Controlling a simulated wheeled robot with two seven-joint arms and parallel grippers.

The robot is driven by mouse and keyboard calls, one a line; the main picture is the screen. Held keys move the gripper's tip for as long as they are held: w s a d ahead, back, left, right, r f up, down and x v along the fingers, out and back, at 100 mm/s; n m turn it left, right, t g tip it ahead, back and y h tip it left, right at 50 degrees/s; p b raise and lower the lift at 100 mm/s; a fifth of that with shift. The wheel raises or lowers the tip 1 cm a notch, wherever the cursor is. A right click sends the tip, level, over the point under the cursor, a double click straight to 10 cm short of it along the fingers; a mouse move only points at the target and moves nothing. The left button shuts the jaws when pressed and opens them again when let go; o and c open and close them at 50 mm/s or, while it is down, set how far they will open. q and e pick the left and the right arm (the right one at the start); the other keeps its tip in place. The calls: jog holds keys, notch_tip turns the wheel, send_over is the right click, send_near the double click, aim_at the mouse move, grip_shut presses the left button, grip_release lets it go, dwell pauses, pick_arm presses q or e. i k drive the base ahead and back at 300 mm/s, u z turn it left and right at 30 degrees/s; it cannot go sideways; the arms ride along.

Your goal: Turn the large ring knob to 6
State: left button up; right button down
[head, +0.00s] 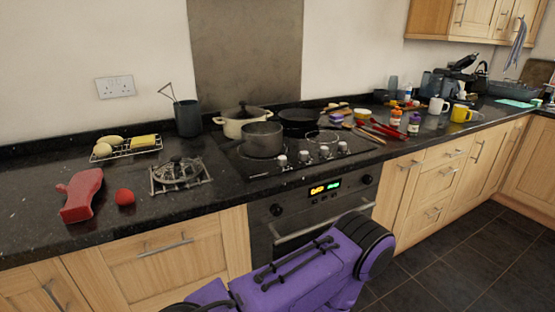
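The black hob (232,160) is set into the granite worktop. A row of several silver knobs runs along its front right; these include a left one (282,160) and a right one (343,147). Their markings are too small to read, so I cannot tell which is the large ring knob or what it points to. The built-in oven (262,236) below has a dark knob at the left (276,209) and one at the right (367,180) of a lit display (325,187). My purple arm covers part of the oven front. Neither gripper shows.
A grey saucepan (262,142), a cream pot (240,122) and a dark frying pan (300,119) stand on the hob, behind the knobs. A metal burner stand (179,172), a red bottle-like object (82,195) and a small red item (125,197) sit on the left worktop.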

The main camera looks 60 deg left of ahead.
aim_at(304, 155)
jog(key=k, duration=0.4)
jog(key=u, duration=0.7)
